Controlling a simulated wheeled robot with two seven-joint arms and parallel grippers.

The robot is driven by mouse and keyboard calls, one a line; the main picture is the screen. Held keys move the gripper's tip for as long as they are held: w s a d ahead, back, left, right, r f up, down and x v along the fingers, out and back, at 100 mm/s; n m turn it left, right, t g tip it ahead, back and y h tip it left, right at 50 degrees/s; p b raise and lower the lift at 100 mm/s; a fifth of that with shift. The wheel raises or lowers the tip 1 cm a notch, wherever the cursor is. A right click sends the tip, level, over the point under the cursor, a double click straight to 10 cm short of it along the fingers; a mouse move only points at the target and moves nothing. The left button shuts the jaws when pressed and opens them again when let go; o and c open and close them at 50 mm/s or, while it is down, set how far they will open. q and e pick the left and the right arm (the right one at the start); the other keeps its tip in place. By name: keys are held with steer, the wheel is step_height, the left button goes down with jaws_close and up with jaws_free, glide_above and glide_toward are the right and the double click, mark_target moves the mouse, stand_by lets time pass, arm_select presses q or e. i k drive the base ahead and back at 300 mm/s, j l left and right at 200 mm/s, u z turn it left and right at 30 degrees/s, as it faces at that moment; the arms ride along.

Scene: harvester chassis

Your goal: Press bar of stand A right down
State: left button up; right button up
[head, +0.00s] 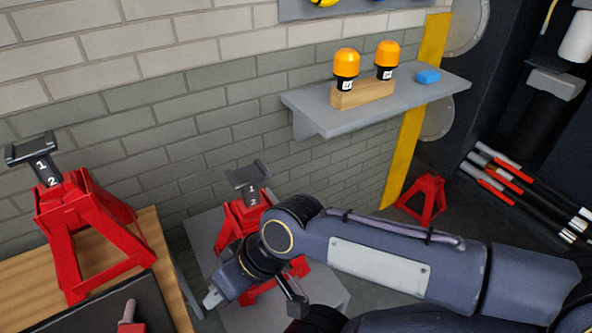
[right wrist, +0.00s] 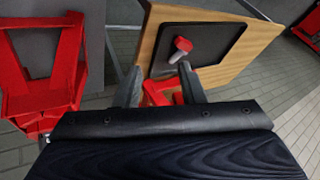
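Two red jack stands with grey ratchet posts marked 1 and 2 show in the head view. One stand (head: 85,225) is on the wooden table at the left; the other stand (head: 233,222) is on a grey pedestal, partly hidden by my right arm. I cannot tell which is stand A. My right gripper (head: 252,304) is in front of the pedestal stand, its fingers apart. In the right wrist view, the fingers of my right gripper (right wrist: 160,82) are spread, with a red part (right wrist: 157,94) showing between them, contact unclear. A red stand frame (right wrist: 45,65) is at the left there. My left gripper is not in view.
The wooden table (head: 163,255) carries a black mat (head: 85,312) with a red-and-grey handle (head: 128,318). A wall shelf (head: 330,118) holds two orange-capped bottles and a blue block. Another red stand (head: 425,198) is on the floor at the right.

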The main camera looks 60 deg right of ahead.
mark_target(246, 179)
steer(key=z, duration=1.65)
steer(key=j+u, duration=0.3)
steer(key=u, duration=0.15)
steer(key=j+u, duration=0.3)
steer(key=u, duration=0.2)
